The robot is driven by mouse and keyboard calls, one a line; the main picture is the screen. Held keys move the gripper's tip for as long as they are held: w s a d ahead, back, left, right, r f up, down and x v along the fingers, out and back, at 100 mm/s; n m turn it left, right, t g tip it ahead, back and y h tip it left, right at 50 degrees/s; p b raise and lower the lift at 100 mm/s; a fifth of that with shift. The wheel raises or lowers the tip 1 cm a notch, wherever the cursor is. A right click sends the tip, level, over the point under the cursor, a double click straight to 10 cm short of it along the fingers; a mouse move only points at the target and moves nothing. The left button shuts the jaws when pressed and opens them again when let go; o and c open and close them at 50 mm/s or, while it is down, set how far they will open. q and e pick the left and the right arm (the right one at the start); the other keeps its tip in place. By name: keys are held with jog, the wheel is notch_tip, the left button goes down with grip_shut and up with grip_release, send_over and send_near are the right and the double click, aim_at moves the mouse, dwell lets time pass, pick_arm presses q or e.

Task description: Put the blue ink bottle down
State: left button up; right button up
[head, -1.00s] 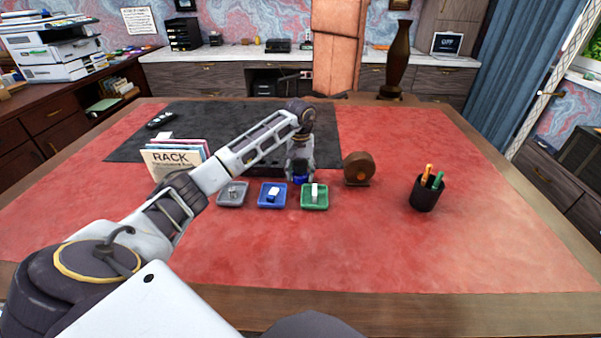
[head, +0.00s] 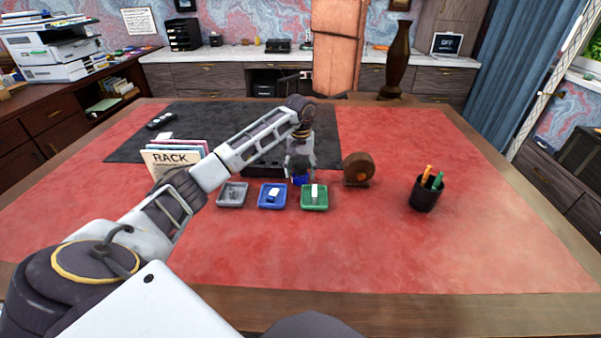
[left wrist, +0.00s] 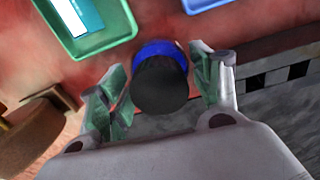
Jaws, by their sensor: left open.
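The blue ink bottle (left wrist: 160,82) has a dark round cap and a blue body. In the left wrist view it stands between the two fingers of my left gripper (left wrist: 160,92), with a gap showing on the left side. The left gripper is open around it. In the head view the left gripper (head: 300,172) points down behind the green tray, and a bit of the blue bottle (head: 300,181) shows under it. The bottle appears to be at desk level. My right gripper is not in view.
A green tray (head: 314,207), a blue tray (head: 272,207) and a grey tray (head: 233,204) stand in a row just in front. A brown round object (head: 358,169) is close on the right. A rack (head: 172,160) stands left, a pen cup (head: 426,193) right. The front of the desk is clear.

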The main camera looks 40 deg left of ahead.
pick_arm(q)
notch_tip(320, 180, up, 9)
jog(key=shift+r+p, duration=0.2)
jog(key=shift+p, duration=0.4)
jog(key=shift+r, duration=0.65)
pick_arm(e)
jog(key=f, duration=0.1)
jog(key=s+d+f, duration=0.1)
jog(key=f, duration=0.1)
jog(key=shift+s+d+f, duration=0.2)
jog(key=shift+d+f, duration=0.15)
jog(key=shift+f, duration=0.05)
pick_arm(q)
jog(key=shift+o, duration=0.2)
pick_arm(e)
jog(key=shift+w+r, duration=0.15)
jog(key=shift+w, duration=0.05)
